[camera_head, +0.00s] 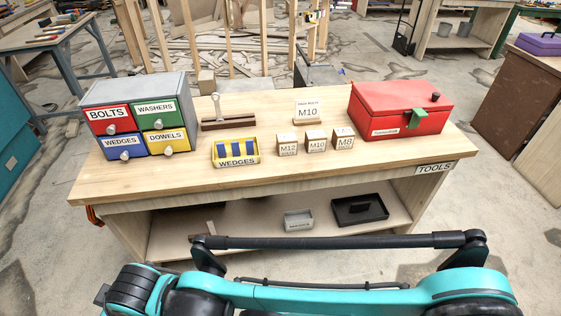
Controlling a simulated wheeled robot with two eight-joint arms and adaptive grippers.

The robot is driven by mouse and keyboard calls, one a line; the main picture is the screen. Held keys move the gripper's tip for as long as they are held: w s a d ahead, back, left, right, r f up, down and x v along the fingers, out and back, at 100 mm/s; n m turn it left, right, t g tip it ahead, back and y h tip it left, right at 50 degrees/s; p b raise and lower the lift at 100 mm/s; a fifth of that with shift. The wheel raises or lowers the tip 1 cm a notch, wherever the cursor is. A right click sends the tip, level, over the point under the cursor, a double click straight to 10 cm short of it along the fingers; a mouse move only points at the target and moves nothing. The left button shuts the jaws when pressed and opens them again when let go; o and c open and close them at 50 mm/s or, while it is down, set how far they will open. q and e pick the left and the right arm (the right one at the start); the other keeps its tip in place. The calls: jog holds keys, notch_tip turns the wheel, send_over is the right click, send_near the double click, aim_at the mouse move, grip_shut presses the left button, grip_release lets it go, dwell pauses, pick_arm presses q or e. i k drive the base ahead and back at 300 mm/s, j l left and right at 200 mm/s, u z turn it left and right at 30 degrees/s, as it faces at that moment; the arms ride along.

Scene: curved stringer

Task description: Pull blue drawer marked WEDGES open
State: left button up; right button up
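The blue drawer marked WEDGES (123,147) is at the lower left of a small grey cabinet (133,85) at the left end of the wooden workbench. It looks shut, with its front in line with the other drawers. Its pale round knob (125,155) sticks out below the label. Around it in the cabinet are the red BOLTS drawer (109,121), the green WASHERS drawer (156,114) and the yellow DOWELS drawer (166,141). Neither gripper shows; only teal and black parts of my own body fill the bottom of the view.
On the workbench (310,167) stand a yellow WEDGES bin (236,162) with blue pieces, a brown block (228,121), M12, M10 and M8 boxes (317,141), and a red toolbox (400,110). Bare wood lies before the cabinet. The lower shelf holds a black tray (359,217).

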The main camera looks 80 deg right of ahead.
aim_at(122, 146)
jog(key=z, duration=2.4)
